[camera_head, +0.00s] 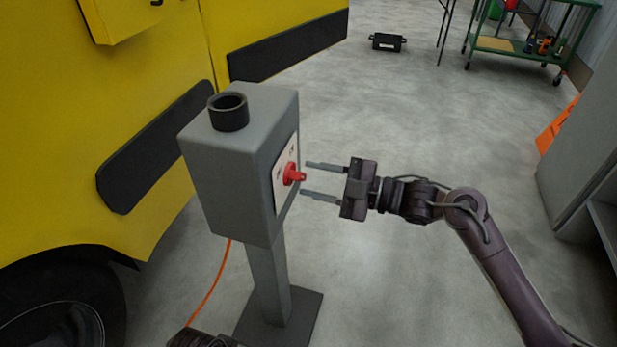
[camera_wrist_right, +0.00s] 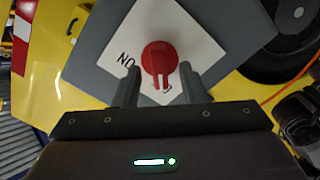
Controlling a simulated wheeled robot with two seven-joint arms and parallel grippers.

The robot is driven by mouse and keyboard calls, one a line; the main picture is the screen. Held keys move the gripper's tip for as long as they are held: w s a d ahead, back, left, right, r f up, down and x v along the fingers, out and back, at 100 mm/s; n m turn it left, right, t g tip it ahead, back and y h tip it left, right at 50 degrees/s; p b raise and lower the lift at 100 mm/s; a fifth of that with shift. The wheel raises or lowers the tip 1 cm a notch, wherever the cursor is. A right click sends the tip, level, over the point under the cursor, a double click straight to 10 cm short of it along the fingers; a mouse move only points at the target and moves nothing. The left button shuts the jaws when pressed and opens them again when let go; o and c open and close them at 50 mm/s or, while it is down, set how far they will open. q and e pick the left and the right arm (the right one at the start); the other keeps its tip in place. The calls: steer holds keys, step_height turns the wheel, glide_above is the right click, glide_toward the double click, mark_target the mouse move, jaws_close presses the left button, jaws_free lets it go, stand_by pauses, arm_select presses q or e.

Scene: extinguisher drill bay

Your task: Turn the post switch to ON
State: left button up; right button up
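The post switch is a red knob (camera_head: 291,174) on a white plate (camera_head: 280,187) on the side of a grey box (camera_head: 228,165) on a post. My right gripper (camera_head: 304,178) is open, its two fingers apart and facing the knob, tips close to it. In the right wrist view the red knob (camera_wrist_right: 158,58) shows between and just beyond the fingertips (camera_wrist_right: 160,76). Its handle points down in that picture, toward a mark partly hidden by it. Letters reading "NO", apparently ON upside down, stand left of the knob. I cannot tell any contact. My left gripper is not clearly visible.
A yellow vehicle (camera_head: 100,110) with black bumpers stands close on the left. A black cup-like socket (camera_head: 229,112) tops the box. An orange cable (camera_head: 210,292) hangs behind the post. A grey cabinet (camera_head: 590,165) is at the right.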

steer(key=shift+x, duration=0.9)
jaws_close()
